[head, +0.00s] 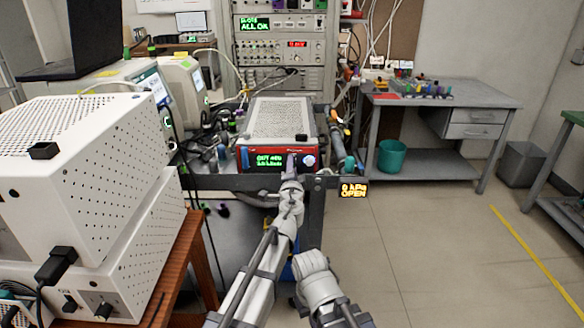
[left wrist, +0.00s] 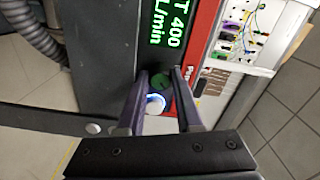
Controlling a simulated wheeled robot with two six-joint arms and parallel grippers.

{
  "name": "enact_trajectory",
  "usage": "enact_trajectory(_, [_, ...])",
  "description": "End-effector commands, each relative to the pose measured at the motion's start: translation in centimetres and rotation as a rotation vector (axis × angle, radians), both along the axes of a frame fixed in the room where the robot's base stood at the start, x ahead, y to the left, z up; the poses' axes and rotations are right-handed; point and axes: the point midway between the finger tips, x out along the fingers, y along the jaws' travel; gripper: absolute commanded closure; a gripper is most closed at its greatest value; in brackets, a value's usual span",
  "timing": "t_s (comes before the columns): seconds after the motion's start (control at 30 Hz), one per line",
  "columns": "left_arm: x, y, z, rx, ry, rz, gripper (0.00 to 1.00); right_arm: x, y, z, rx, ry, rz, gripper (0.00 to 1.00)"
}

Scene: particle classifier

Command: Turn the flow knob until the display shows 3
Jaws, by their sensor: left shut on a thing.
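The red-fronted instrument box (head: 275,112) stands on the dark bench ahead, with a perforated grey top. Its green-lit display (head: 270,161) is too small to read surely in the head view. In the left wrist view the display (left wrist: 168,22) is cut off and shows "T 400" and "L/min". My left gripper (head: 291,160) is at the right part of the front panel. Its fingers (left wrist: 160,80) are shut on the dark round flow knob (left wrist: 160,83), one on each side. A white glowing round part (left wrist: 155,104) shows beside the knob. My right gripper is not visible.
White instrument boxes (head: 75,170) fill the left side. A rack (head: 282,50) stands behind. A grey desk (head: 470,95) and a teal bin (head: 391,157) are at right.

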Motion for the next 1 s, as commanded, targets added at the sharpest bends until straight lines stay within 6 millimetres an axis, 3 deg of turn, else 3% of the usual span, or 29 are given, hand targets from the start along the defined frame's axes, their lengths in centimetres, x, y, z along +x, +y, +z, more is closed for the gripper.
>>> enact_trajectory(0.27, [-0.1, 0.1, -0.05, -0.001, 0.001, 0.002, 1.0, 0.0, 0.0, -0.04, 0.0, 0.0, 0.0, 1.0])
enact_trajectory(0.3, [-0.1, 0.1, -0.05, -0.001, 0.001, 0.002, 0.62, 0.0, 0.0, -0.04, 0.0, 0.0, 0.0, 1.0])
enact_trajectory(0.4, [-0.09, 0.09, -0.05, 0.0, 0.001, 0.002, 0.53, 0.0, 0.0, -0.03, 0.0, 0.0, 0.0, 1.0])
enact_trajectory(0.77, [-0.05, 0.05, -0.02, 0.036, 0.0, 0.001, 0.53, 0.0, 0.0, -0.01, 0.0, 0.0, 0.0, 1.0])
enact_trajectory(1.0, [-0.04, 0.12, 0.01, 0.267, 0.0, 0.002, 0.53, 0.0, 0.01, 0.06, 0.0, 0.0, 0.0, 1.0])
